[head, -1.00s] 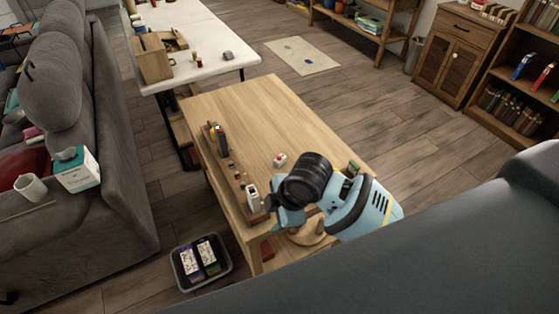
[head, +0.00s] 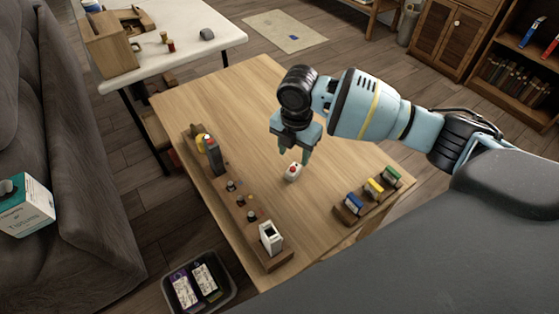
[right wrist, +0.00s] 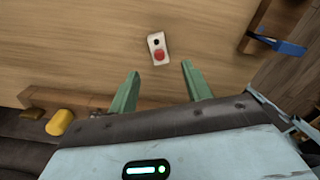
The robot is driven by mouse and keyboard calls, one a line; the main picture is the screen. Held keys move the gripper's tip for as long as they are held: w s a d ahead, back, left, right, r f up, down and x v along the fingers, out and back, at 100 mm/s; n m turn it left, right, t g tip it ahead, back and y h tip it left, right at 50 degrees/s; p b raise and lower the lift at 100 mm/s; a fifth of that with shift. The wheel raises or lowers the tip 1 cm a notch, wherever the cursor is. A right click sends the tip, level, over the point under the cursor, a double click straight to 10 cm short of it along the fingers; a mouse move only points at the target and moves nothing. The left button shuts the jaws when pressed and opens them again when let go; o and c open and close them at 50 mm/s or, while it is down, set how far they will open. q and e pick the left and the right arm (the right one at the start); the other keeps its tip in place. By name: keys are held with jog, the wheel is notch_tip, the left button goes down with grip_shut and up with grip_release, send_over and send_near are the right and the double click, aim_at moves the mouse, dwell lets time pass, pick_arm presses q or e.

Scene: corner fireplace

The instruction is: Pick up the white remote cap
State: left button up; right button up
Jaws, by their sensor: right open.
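The white remote cap (head: 292,173) is a small white block with a red button, lying on the wooden table. In the right wrist view the white remote cap (right wrist: 157,47) also shows a black dot beside its red button. My right gripper (head: 296,148) points down above the table, close to the cap. It is open and empty. In the right wrist view the cap lies just beyond the gap between the fingertips (right wrist: 160,70), apart from both. My left gripper is out of view.
A long wooden rack (head: 224,199) holding a white device (head: 270,236) and dark knobs runs along the table's left side. A small stand (head: 352,215) with blue, yellow and green blocks is at the right. The tabletop around the cap is clear.

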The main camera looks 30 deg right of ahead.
aim_at(294, 167)
jog(key=shift+s+f, duration=0.1)
jog(key=shift+f, duration=1.1)
jog(key=shift+d+f, duration=0.1)
jog(key=shift+f, duration=0.4)
jog(key=f, duration=0.4)
jog(key=shift+w+d+f+b, duration=0.1)
jog(key=shift+w+f+b, duration=0.05)
jog(key=shift+w+b, duration=0.15)
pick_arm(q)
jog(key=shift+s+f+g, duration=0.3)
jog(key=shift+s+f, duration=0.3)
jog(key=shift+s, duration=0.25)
